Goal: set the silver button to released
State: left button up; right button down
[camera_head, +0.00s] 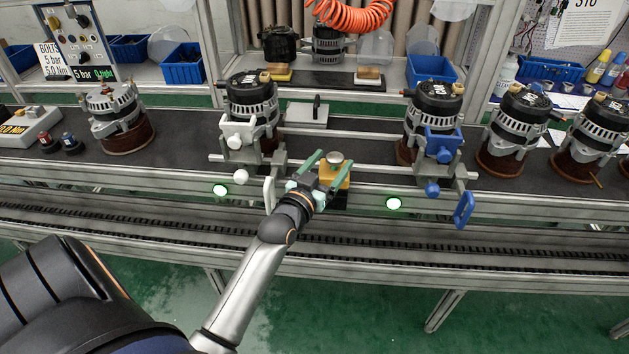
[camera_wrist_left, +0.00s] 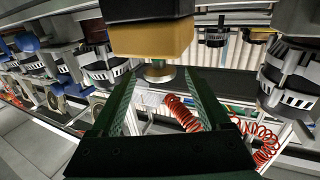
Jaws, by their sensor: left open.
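The silver button (camera_head: 335,158) is a round metal cap on top of a yellow box (camera_head: 341,177) at the front edge of the line. In the left wrist view the picture is upside down, and the button (camera_wrist_left: 158,73) hangs below the yellow box (camera_wrist_left: 150,40). My left gripper (camera_head: 333,160) is open, with its two green fingers reaching to either side of the button. In the wrist view its fingertips (camera_wrist_left: 163,77) flank the button with gaps. Nothing is held. Whether the button is pressed in or out I cannot tell. My right gripper is out of view.
A white-handled clamp (camera_head: 237,133) stands left of the box and a blue-handled clamp (camera_head: 441,144) right of it, each at an alternator. A small plate (camera_head: 306,113) lies behind the box.

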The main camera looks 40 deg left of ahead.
pick_arm(q)
jog(key=s+d, duration=0.1)
jog(key=s, duration=0.8)
jog(key=shift+s+d, duration=0.3)
jog(key=shift+s, duration=0.1)
jog(key=s+d+f+m+g+h+p, duration=0.3)
jog(key=s+d+f+g+h+p, duration=0.2)
jog(key=s+d+f, duration=1)
jog(key=g+p, duration=0.3)
jog(key=p, duration=0.1)
jog(key=shift+f+m+g, duration=0.4)
jog(key=shift+d, duration=0.1)
